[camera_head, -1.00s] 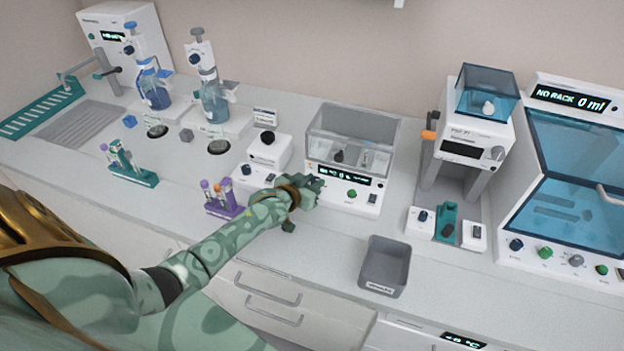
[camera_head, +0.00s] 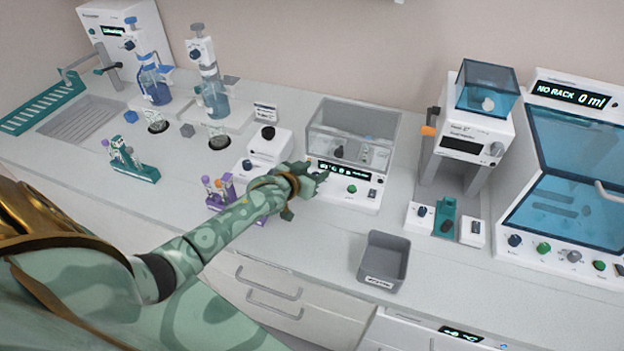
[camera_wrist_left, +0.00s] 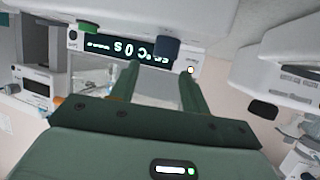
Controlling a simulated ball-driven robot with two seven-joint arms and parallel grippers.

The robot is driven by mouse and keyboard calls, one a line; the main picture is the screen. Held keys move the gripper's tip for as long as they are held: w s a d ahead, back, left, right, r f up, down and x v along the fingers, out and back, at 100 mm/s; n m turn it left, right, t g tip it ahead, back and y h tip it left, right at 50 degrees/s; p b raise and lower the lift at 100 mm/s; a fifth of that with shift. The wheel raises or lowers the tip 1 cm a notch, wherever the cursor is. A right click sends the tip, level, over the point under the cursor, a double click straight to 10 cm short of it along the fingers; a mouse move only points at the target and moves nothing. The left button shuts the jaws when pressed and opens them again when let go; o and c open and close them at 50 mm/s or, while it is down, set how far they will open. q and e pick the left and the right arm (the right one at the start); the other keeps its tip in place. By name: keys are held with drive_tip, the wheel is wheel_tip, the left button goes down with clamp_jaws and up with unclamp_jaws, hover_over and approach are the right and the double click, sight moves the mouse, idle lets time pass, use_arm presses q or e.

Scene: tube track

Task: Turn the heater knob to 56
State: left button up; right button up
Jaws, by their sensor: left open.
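The heater is a white unit (camera_head: 353,197) with a clear lidded chamber, a lit display (camera_head: 345,171) and a green button (camera_head: 351,189). My left gripper (camera_head: 318,174) is at the left part of its front panel and hides part of it. In the left wrist view the panel is upside down: a dark blue knob (camera_wrist_left: 166,47) lies just beyond and between the two open fingers (camera_wrist_left: 158,78). The display (camera_wrist_left: 125,47) shows a temperature in °C that looks like 50, though it is hard to read. I cannot tell whether the fingers touch the knob.
A purple tube rack (camera_head: 222,196) is beside my left forearm. A grey bin (camera_head: 384,262) stands in front to the right. The bench between bin and heater is clear.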

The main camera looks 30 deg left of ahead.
use_arm(q)
drive_tip(key=s+d+r+p, duration=0.4)
drive_tip(key=s+d+r, duration=0.3)
drive_tip(key=s+r, duration=0.3)
drive_tip(key=shift+d+v, duration=0.25)
drive_tip(key=shift+v, duration=0.75)
